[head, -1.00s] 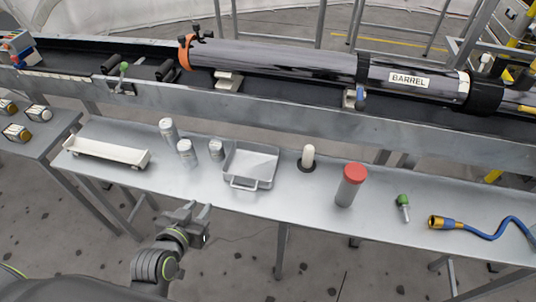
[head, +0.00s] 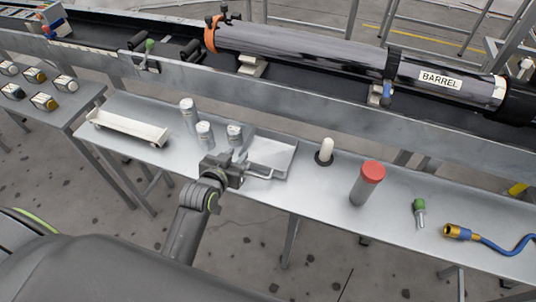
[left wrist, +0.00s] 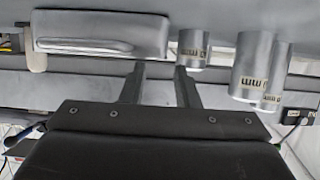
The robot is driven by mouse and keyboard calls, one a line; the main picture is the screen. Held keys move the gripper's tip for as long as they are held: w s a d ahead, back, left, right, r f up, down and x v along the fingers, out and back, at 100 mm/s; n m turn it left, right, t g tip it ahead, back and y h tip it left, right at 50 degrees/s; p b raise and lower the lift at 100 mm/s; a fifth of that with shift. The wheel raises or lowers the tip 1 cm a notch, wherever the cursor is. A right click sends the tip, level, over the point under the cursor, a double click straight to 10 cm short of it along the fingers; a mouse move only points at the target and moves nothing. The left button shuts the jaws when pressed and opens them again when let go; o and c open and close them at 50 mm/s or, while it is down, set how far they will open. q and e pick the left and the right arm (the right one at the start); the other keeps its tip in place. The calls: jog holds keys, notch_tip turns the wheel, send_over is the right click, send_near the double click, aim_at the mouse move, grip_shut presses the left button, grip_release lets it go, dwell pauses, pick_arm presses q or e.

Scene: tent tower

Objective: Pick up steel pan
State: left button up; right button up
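The steel pan (head: 274,153) is a shallow grey rectangular tray with a loop handle on its front side. It sits on the metal table, and my gripper hides its left part in the head view. In the left wrist view the pan (left wrist: 100,28) is at the upper left, its handle along the near side. My left gripper (head: 235,160) is at the pan's front left corner. In the left wrist view its two fingers (left wrist: 158,72) are apart with nothing between them. Whether it touches the pan cannot be told. My right gripper is not in view.
Several grey cans (head: 205,134) stand just left of the pan. A white tray (head: 128,127) lies further left. A white-topped peg (head: 326,148) and a red-capped cylinder (head: 367,184) stand to the right. A conveyor with a barrel (head: 300,52) runs behind the table.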

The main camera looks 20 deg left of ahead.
aim_at(243, 146)
pick_arm(q)
jog(key=shift+a+x, duration=0.2)
jog(key=shift+x, duration=2.45)
jog(key=shift+r, duration=0.1)
grip_shut()
